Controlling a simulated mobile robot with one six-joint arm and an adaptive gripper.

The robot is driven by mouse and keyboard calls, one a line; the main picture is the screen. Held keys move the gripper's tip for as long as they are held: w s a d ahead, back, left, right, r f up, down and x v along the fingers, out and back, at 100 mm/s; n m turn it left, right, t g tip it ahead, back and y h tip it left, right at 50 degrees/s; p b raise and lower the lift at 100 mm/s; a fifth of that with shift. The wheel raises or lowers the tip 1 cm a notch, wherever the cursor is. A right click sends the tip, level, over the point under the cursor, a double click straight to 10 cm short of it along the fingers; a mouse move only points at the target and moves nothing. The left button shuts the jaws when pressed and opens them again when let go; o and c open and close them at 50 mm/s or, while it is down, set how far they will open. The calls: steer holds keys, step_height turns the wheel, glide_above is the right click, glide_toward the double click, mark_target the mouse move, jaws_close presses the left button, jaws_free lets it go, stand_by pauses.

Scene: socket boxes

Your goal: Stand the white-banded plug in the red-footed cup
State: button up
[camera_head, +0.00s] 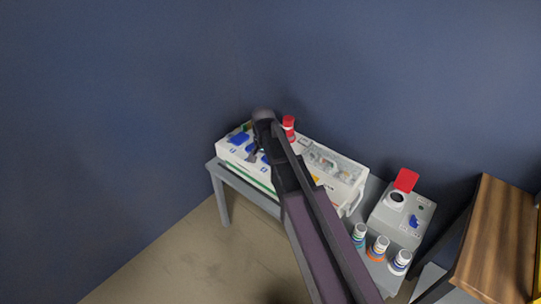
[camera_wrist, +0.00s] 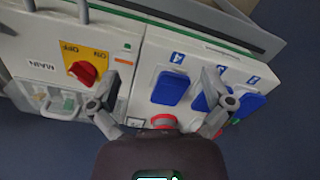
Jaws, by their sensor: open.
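The plug (camera_head: 288,128), red with a white band, stands upright at the back edge of the white socket box. In the wrist view a red ring (camera_wrist: 163,121), apparently this plug's end, shows between my fingers, partly hidden by my gripper's body. My gripper (camera_wrist: 160,98) is open over the box, its fingers apart on either side of the ring and holding nothing. In the head view my gripper (camera_head: 262,145) is left of the plug. A white cup with an orange-red foot (camera_head: 378,247) stands on the right of the table; its inside is not clear.
The white socket box (camera_head: 262,176) has blue lids (camera_wrist: 171,87) and a red rotary switch (camera_wrist: 84,72).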

steer(key=shift+s+a+f+n, duration=0.15)
steer(key=shift+s+a, duration=0.3)
steer(key=shift+s, duration=0.1)
steer(key=shift+s+a+f+n, duration=0.15)
steer(key=shift+s+a, duration=0.3)
steer(key=shift+s, duration=0.05)
step_height(320, 180, up, 7)
steer(key=p, duration=0.6)
steer(key=shift+p, duration=0.35)
stand_by(0.8)
